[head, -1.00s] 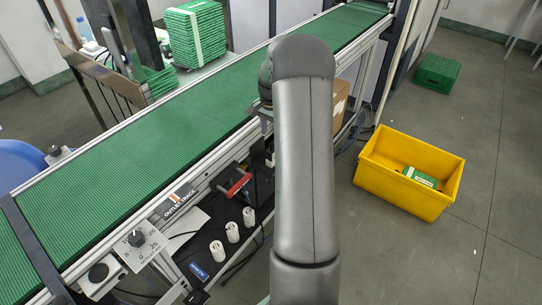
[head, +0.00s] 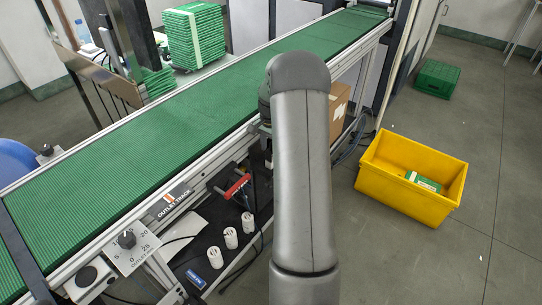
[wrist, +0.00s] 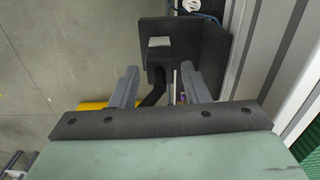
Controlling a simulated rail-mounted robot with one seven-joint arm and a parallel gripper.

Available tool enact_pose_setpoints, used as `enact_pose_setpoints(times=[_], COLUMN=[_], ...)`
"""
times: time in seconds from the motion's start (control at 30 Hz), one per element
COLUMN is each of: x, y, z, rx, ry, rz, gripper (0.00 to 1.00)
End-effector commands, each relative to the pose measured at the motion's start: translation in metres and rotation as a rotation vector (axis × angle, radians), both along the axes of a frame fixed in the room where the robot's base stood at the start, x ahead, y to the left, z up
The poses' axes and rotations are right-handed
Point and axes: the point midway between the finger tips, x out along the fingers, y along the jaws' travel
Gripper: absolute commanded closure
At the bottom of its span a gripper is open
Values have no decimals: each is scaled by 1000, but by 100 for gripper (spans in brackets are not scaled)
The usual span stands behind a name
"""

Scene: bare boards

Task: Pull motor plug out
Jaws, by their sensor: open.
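A black plug (wrist: 158,68) with a dark cable shows in the wrist view. It sits against a black bracket (wrist: 208,50) under the conveyor's side, just below a pale square patch. My gripper (wrist: 160,72) is open, with one grey finger to the left of the plug and one to the right. Gaps show on both sides, and I cannot tell whether the fingers touch it. In the head view my arm hides the plug and most of the gripper.
A green conveyor (head: 150,150) runs along the left, its metal rail close to my arm. Several white cylindrical fittings (head: 230,238) and a red-handled part (head: 236,186) are on the lower shelf. A yellow bin (head: 400,200) stands on the right, with clear floor around it.

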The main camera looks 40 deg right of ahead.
Motion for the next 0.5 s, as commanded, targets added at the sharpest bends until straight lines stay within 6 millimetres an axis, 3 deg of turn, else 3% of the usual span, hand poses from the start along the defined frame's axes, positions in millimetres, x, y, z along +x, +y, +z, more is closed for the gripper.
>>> enact_pose_setpoints(times=[0.03, 0.17, 0.5], x=[0, 0, 0], y=[0, 0, 0], z=[0, 0, 1], rx=[0, 0, 0], ry=[0, 0, 0], rz=[0, 0, 0], gripper=[67, 100, 100])
